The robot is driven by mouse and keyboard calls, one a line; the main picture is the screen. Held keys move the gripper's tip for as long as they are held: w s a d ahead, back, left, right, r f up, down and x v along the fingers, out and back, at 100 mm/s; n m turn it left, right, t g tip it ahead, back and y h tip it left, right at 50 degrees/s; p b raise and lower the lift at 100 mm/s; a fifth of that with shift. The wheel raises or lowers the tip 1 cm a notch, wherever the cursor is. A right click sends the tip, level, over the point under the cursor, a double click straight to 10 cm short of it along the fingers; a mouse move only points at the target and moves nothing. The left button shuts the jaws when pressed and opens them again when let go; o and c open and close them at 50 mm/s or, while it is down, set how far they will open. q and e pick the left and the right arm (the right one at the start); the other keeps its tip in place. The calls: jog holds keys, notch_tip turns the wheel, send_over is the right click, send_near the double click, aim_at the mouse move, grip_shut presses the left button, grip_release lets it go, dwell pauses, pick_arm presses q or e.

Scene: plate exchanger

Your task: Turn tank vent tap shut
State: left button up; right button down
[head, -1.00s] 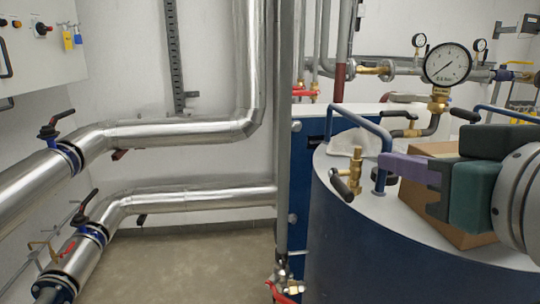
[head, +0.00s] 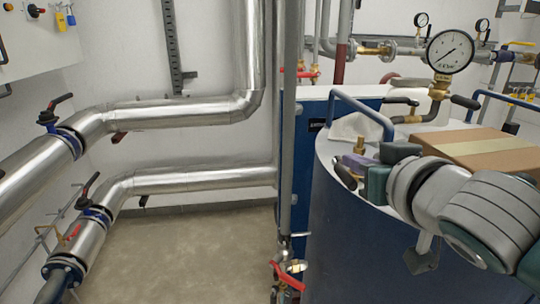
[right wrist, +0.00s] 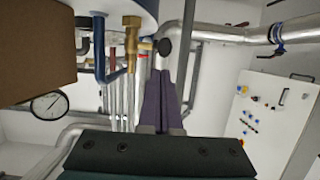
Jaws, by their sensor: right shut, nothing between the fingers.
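The tank vent tap is a small brass valve (head: 359,143) with a black-gripped lever (head: 345,176), on the top of the blue tank (head: 345,235). My right gripper (head: 355,162) is at the tap, and its purple fingers partly cover the brass body in the head view. In the right wrist view the brass body (right wrist: 131,36) hangs left of the fingers, and the black lever end (right wrist: 165,46) is just beyond the fingertips. The fingers are shut with nothing between them. I cannot tell whether they touch the lever. My left gripper is not in view.
A cardboard box (head: 480,148) lies on the tank top to the right. A pressure gauge (head: 449,50) stands behind. Free floor shows left of the tank.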

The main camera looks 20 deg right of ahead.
jog(key=shift+f, duration=0.45)
jog(key=f+b, duration=0.2)
jog(key=b, duration=0.1)
jog(key=shift+s+t+h+b, duration=0.15)
jog(key=shift+t+h+b, duration=0.15)
jog(key=shift+t+b, duration=0.1)
jog(key=shift+r, duration=0.15)
